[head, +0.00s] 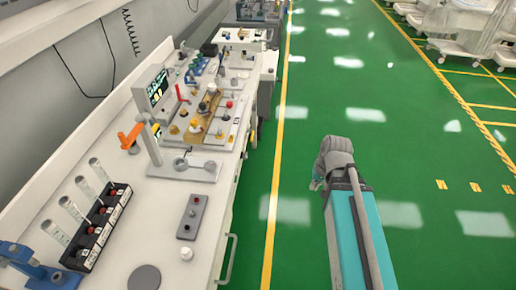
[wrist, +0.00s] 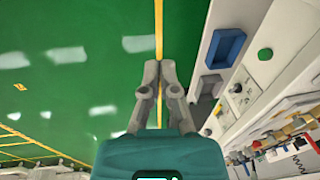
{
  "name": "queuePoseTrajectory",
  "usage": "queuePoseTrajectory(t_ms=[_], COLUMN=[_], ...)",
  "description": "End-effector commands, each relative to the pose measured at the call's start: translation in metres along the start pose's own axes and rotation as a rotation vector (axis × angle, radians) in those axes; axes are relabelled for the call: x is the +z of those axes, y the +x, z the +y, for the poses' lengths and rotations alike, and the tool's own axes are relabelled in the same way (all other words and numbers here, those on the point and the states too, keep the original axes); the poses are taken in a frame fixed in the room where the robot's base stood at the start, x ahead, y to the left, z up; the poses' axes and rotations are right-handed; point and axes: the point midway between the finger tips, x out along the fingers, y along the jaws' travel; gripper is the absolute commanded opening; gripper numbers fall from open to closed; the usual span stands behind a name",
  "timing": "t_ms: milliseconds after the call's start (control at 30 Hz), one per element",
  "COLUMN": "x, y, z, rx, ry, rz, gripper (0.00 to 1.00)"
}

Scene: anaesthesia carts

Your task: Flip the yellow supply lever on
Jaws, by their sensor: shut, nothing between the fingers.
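My gripper (wrist: 159,68) shows in the wrist view with its fingertips together and nothing between them. It is over the green floor, beside the white cart edge and apart from it. In the head view my arm reaches out over the aisle, right of the bench, and the fingers are mostly hidden. A tan panel (head: 210,103) with several small fittings stands on the bench, with a red lever (head: 181,93) at its left. Small yellow parts (head: 174,129) show at its near edge; I cannot tell which is the yellow supply lever. The wrist view shows small red and yellow fittings (wrist: 296,124) at lower right.
The white bench (head: 150,215) runs along the left. It carries an orange fitting (head: 130,137), a rack with clear tubes (head: 95,228), a grey switch plate (head: 192,216) and a blue clamp (head: 38,264). The green floor (head: 420,150) is clear; white carts (head: 466,40) stand far right.

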Motion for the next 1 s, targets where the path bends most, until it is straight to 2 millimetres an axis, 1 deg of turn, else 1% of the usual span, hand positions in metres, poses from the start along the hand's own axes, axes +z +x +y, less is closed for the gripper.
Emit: queuePoseTrajectory(t_ms=[33,200,400,700,1000], x=[-0.007,-0.027,-0.05,-0.085,-0.119], y=[0.019,0.05,0.081,0.118,0.146], z=[-0.004,-0.025,-0.051,-0.085,-0.111], rx=[-0.033,-0.166,-0.325,-0.559,-0.788], ry=[-0.001,0.001,0.013,0.05,0.113], rz=[0.015,0.068,0.131,0.224,0.31], gripper=[0.0,0.0,0.0,0.0,0.0])
